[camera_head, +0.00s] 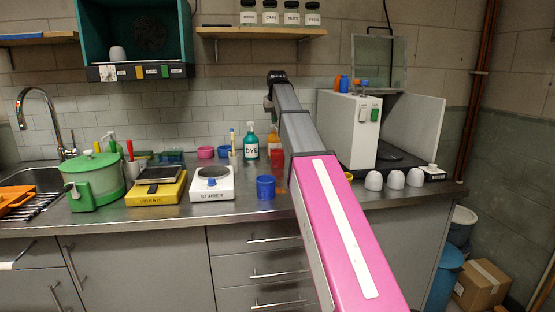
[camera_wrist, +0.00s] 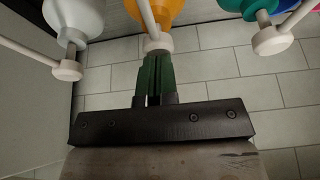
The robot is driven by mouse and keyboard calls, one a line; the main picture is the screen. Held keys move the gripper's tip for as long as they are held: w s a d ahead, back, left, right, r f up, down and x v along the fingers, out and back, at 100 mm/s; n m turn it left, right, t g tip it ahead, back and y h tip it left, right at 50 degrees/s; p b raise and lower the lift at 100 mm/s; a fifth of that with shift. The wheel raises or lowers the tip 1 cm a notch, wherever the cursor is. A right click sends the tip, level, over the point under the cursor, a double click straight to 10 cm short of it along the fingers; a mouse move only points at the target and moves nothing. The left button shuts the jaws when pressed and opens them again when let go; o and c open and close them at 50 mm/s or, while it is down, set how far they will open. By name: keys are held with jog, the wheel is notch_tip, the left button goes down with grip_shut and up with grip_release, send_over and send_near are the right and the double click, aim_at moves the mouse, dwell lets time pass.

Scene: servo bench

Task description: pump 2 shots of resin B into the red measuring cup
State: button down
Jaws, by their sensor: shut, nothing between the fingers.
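My gripper (camera_wrist: 156,60) shows in the wrist view with its green fingers together and nothing between them. The fingertips are at the white pump head (camera_wrist: 158,43) of an orange bottle (camera_wrist: 172,12); I cannot tell if they touch it. In the head view the orange bottle (camera_head: 273,140) stands at the back of the bench, partly behind my arm, which hides my gripper. No resin B label is readable. A red shape (camera_head: 279,170), probably the red measuring cup, shows in front of the orange bottle beside my arm.
A teal DYE bottle (camera_head: 250,147) stands left of the orange one. A white bottle (camera_wrist: 75,16) is at the left in the wrist view. A blue cup (camera_head: 265,187), the stirrer (camera_head: 212,184) and a white machine (camera_head: 347,128) stand near my arm.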

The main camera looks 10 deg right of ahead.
jog(key=shift+f, duration=0.25)
jog(key=shift+r, duration=1.55)
notch_tip(320, 180, up, 6)
dwell(0.6)
